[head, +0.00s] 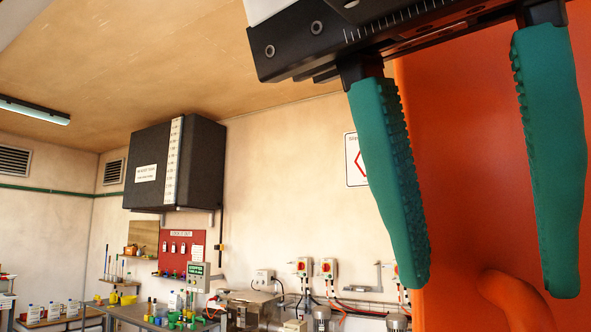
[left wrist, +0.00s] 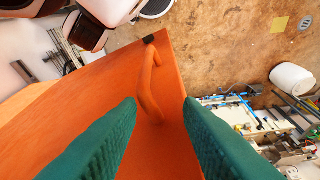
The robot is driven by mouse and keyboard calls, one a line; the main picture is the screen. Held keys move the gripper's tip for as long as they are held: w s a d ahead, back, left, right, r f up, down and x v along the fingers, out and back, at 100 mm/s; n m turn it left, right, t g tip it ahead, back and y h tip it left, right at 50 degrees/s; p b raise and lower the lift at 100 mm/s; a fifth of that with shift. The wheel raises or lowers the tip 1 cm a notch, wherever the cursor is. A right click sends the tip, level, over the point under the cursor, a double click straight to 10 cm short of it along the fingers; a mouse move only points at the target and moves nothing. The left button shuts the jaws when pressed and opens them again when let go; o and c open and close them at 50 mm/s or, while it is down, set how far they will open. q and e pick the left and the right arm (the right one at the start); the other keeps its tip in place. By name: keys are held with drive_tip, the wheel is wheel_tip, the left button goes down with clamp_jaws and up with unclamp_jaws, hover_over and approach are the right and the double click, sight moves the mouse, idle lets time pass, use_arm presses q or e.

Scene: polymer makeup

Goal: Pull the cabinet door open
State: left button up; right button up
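The orange cabinet door (head: 460,170) fills the right side of the head view. Its curved orange handle (head: 515,300) shows at the bottom, partly cut off by the frame edge. My left gripper (head: 488,290), with two green fingers, is open in front of the door. In the left wrist view the door (left wrist: 75,105) slants across the middle, and the handle (left wrist: 150,85) stands out near its edge. The handle lies ahead of and between the spread fingertips of my left gripper (left wrist: 160,108); I see no grip on it. My right gripper is not in view.
A workbench (head: 135,312) with bottles and small containers stands at the far left. A dark wall box (head: 205,165) hangs above it. Switch boxes (head: 304,267) and cables line the back wall. The left wrist view shows brown floor (left wrist: 230,50) beyond the door's edge.

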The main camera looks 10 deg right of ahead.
sight(438, 82)
use_arm(q)
drive_tip(key=v, duration=0.3)
drive_tip(key=shift+p, duration=0.3)
drive_tip(key=shift+a+r, duration=0.2)
drive_tip(key=shift+r, duration=0.25)
drive_tip(key=d+p+v, duration=0.1)
drive_tip(key=p+v, duration=0.9)
drive_tip(key=v, duration=0.3)
drive_tip(key=shift+s+a+r, duration=0.15)
drive_tip(key=shift+s+r, duration=0.2)
drive_tip(key=shift+s, duration=0.15)
drive_tip(key=shift+w, duration=0.15)
idle(0.5)
